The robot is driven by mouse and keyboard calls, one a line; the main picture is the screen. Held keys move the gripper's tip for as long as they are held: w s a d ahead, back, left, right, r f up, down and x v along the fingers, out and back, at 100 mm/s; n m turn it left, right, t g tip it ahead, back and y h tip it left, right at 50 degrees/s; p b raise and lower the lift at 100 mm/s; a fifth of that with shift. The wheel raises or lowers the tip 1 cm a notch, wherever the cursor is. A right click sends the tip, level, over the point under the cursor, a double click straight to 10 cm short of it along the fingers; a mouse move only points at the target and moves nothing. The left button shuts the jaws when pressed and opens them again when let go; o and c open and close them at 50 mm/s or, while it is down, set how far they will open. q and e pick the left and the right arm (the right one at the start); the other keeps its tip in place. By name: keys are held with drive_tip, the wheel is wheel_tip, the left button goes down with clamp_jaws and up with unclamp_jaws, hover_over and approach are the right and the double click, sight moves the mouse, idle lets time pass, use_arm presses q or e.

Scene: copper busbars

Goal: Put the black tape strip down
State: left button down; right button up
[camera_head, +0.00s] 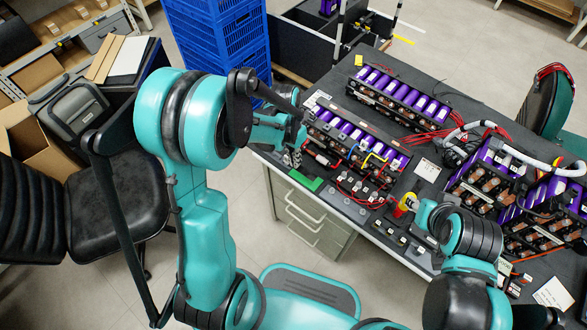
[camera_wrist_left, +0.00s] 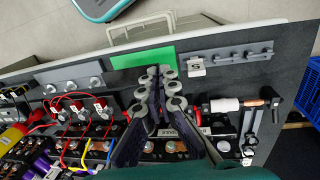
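My left gripper (camera_head: 292,157) is over the near left edge of the workbench, beside the green rectangle (camera_head: 305,180). In the left wrist view its two fingers (camera_wrist_left: 160,88) are close together at the tips, with at most a narrow gap.
Purple-celled battery modules (camera_head: 365,140) with red, blue and yellow leads stand on the bench. Blue crates (camera_head: 215,40) and a black chair (camera_head: 115,195) stand left of the bench.

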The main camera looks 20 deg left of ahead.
sight(295, 173)
use_arm(q)
drive_tip(key=shift+a+f, duration=0.2)
drive_tip(key=shift+f+b, duration=1)
drive_tip(key=shift+f, duration=0.9)
drive_tip(key=shift+f, duration=0.2)
drive_tip(key=c, duration=2)
unclamp_jaws()
drive_tip(key=shift+r, duration=0.15)
